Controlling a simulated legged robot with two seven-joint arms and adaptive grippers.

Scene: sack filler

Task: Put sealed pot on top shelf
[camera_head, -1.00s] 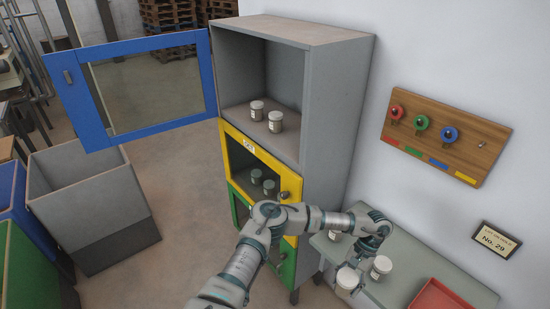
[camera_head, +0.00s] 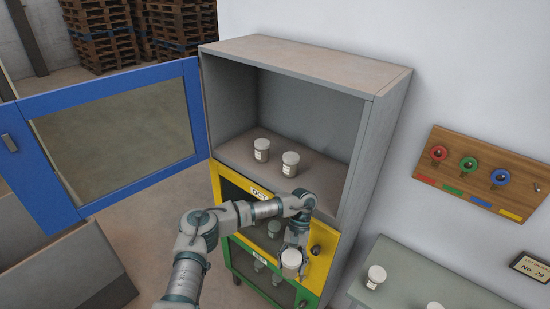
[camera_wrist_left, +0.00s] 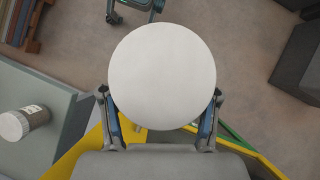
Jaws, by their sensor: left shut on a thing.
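My left gripper (camera_head: 295,243) is shut on a white-lidded pot (camera_head: 291,262) and holds it in front of the yellow door of the cabinet, below the level of the top shelf. In the left wrist view the pot's round white lid (camera_wrist_left: 162,76) fills the middle, with a finger on each side. The top shelf (camera_head: 235,150) is open, its blue-framed door (camera_head: 65,195) swung out to the left. Two white-lidded pots (camera_head: 261,150) (camera_head: 290,164) stand upright on it toward the front. My right gripper is not in view.
The yellow door (camera_head: 322,262) and green door (camera_head: 247,284) below are closed, with pots behind their panes. A grey side table (camera_head: 400,275) at right bears other pots (camera_head: 376,277). A wall board (camera_head: 485,175) holds coloured tags. The top shelf has free room behind and beside its pots.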

